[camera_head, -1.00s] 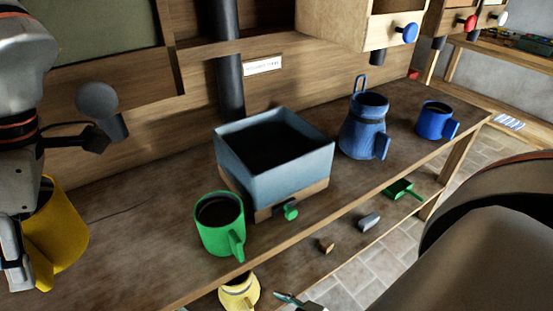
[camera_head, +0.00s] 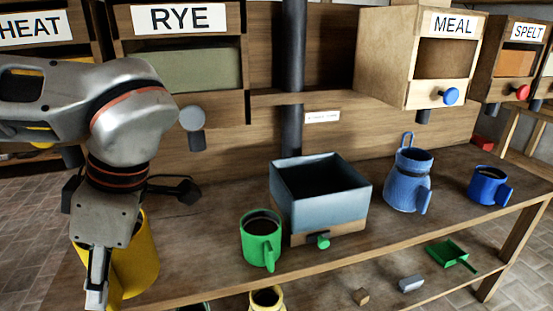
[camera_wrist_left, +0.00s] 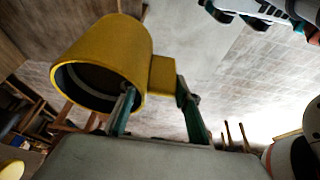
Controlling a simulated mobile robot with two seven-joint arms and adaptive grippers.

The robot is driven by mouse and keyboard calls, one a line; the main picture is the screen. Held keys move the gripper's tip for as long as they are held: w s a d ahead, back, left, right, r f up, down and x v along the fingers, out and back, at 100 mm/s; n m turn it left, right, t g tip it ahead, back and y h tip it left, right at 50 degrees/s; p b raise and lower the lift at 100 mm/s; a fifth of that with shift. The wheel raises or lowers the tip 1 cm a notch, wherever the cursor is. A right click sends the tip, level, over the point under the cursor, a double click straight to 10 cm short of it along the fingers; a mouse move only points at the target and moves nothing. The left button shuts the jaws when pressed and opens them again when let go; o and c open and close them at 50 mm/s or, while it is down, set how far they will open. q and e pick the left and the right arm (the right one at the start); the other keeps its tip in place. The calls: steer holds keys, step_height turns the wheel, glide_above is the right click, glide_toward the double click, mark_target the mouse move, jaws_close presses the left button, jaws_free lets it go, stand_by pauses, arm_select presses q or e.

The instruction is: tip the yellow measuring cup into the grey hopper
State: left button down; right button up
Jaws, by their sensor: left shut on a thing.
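The yellow measuring cup (camera_head: 142,262) is at the lower left of the head view, partly hidden by my left gripper (camera_head: 98,288). The left wrist view shows my left gripper (camera_wrist_left: 158,100) shut on the handle of the cup (camera_wrist_left: 115,48). The cup's mouth partly faces that camera; its inside is dark and I cannot tell what it holds. The grey hopper (camera_head: 325,212) is an open square box on a wooden base with a green knob, near the middle of the bench. The cup is well left of the hopper, apart from it.
A green mug (camera_head: 261,240) stands just left of the hopper, between it and the cup. A blue jug (camera_head: 405,185) and a blue mug (camera_head: 486,187) stand to its right. Labelled wooden bins hang above, and a dark pipe (camera_head: 293,50) rises behind the hopper. A green scoop (camera_head: 449,252) lies lower down.

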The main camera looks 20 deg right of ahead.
arm_select(q)
steer(key=a+f+m+t, duration=0.1)
steer(key=a+f+m, duration=0.2)
steer(key=f, duration=1.1)
steer(key=a+f+m+t, duration=0.1)
steer(key=a+f+m, duration=0.2)
steer(key=a+f, duration=0.5)
step_height(320, 180, down, 6)
steer(key=shift+w+a+f+m+h, duration=0.25)
steer(key=shift+w+a+m+h, duration=0.05)
steer(key=shift+w+m+h, duration=0.1)
